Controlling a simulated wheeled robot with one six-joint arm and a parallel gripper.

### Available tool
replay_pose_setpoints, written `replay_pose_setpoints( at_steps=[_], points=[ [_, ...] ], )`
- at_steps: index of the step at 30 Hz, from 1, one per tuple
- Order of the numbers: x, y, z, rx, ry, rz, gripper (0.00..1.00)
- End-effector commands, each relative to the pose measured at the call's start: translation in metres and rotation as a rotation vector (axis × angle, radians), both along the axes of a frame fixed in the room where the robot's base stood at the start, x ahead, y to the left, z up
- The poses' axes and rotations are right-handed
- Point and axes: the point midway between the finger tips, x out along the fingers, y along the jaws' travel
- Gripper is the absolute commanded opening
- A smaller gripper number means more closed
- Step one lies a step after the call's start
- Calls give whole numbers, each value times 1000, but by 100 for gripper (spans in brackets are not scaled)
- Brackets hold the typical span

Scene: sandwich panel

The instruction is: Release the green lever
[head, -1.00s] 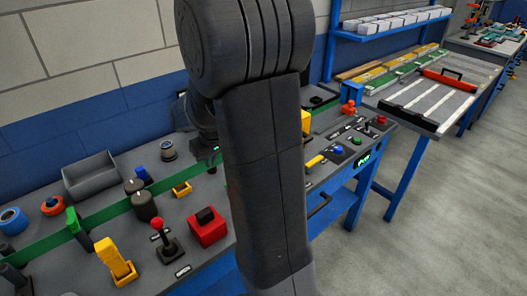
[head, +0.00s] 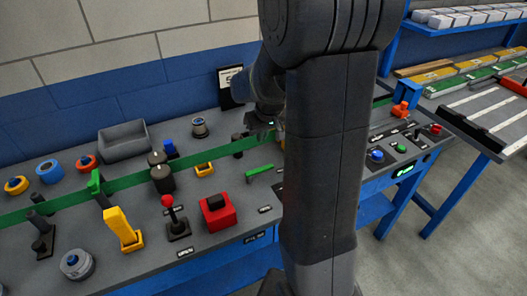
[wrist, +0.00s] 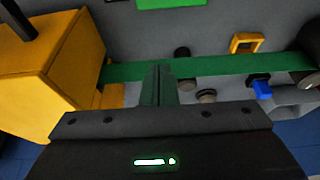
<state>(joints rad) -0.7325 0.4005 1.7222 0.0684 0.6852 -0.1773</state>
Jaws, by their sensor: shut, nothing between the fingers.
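A green piece with a flat bar shape (head: 259,170) lies on the grey panel just left of my arm. A green block also shows at the top edge of the wrist view (wrist: 172,3); it looks like the same piece. Another green upright handle (head: 96,184) stands on the left, at the green strip. I cannot tell for sure which one is the green lever. My gripper (wrist: 160,70) is shut and empty, above the green strip (wrist: 225,68). In the head view my gripper is small and dark, partly hidden behind my arm.
A large yellow block (wrist: 40,85) is close on the left in the wrist view. A red box (head: 217,212), a red-knobbed lever (head: 170,210) and a yellow lever (head: 120,228) stand on the panel. A grey bin (head: 124,142) is at the back. My arm hides the panel's middle.

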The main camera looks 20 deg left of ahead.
Motion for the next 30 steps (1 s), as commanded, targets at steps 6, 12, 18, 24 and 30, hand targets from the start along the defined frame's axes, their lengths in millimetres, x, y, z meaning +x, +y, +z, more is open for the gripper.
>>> replay_pose_setpoints(
  at_steps=[6, 12, 18, 24, 30],
  points=[
    [5, 6, -25, -3, 4, 0, 0],
    [12, 14, -56, -4, 5, 0, 0],
    [19, 22, -84, -3, 4, 1, 0],
    [7, 8, -90, -1, 2, -1, 0],
    [-4, -4, -91, -1, -1, 0, 0]
  ],
)
